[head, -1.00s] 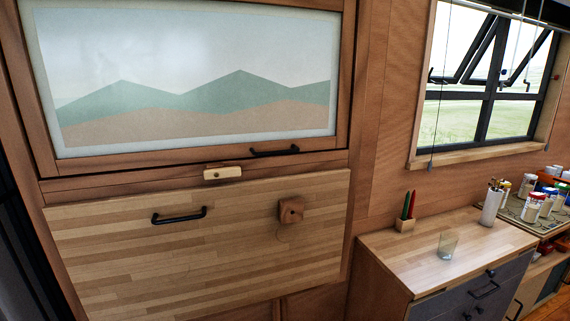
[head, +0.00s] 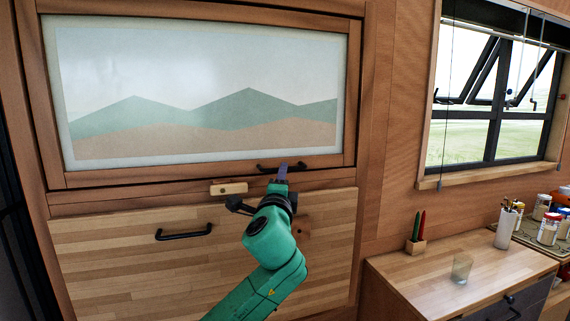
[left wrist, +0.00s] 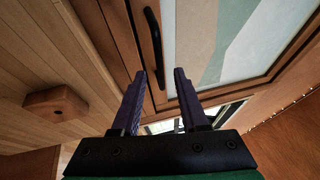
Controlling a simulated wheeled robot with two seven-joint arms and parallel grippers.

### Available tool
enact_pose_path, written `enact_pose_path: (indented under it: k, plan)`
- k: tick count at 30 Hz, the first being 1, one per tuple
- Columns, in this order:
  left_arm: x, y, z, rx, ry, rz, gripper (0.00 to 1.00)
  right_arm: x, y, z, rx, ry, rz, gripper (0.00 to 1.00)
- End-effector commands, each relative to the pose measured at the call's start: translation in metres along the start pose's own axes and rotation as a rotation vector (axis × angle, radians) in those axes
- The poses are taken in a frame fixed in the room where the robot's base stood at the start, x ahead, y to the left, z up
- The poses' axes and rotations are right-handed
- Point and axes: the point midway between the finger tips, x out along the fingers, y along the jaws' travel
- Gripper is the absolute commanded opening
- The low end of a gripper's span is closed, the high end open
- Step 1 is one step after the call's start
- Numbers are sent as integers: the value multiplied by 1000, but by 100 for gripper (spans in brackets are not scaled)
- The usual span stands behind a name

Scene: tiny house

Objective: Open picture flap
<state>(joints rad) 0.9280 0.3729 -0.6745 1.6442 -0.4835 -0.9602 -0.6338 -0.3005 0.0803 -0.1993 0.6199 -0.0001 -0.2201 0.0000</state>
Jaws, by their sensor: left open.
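The picture flap (head: 200,85) is a wood-framed panel with a green and tan mountain print, and it looks closed against the wall. Its black bar handle (head: 264,168) is on the lower frame, right of centre, and is partly hidden by my gripper. My left gripper (head: 282,172) is open at this handle. In the left wrist view, the lower end of the handle (left wrist: 152,45) appears between the open fingertips (left wrist: 160,75); I cannot tell whether they touch. The flap's print (left wrist: 240,35) shows to the right of the handle. My right gripper is not in view.
A small pale wooden latch (head: 228,188) sits below the flap. Beneath is a striped wooden panel (head: 110,255) with a black handle (head: 183,233) and a wooden block (left wrist: 55,103). A counter (head: 420,260) with a glass (head: 461,268) and candle holder (head: 415,246) stands right.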

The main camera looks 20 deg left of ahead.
Motion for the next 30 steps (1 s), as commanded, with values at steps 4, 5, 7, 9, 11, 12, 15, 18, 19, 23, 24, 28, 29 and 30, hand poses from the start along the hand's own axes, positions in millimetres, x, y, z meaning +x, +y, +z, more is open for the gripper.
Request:
enact_pose_path:
  k: [4,5,7,9,11,12,15,18,19,23,24,28,29,30]
  plan:
    - [33,-4,0,0,-1,0,44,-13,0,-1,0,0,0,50]
    - [38,-3,0,0,-1,0,44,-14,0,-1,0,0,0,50]
    - [45,-2,0,-2,0,0,44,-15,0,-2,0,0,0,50]
    - [49,-1,-1,-1,2,0,44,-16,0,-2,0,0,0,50]
    - [51,0,-1,-1,2,0,44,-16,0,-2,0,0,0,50]
    - [51,0,-1,-1,2,0,44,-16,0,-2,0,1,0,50]
    - [51,1,-1,-2,2,0,44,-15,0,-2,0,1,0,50]
    - [51,1,-1,-2,2,0,24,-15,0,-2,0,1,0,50]
    - [51,1,-1,-2,2,0,13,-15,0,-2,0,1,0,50]
    - [50,1,-1,-2,2,0,0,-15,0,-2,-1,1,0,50]
    - [50,1,-1,-2,2,0,0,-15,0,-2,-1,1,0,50]
    - [50,1,0,-2,2,0,0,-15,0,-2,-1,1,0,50]
    - [50,1,0,-2,2,1,0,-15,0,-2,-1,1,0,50]
    - [50,1,0,-2,2,1,0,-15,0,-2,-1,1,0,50]
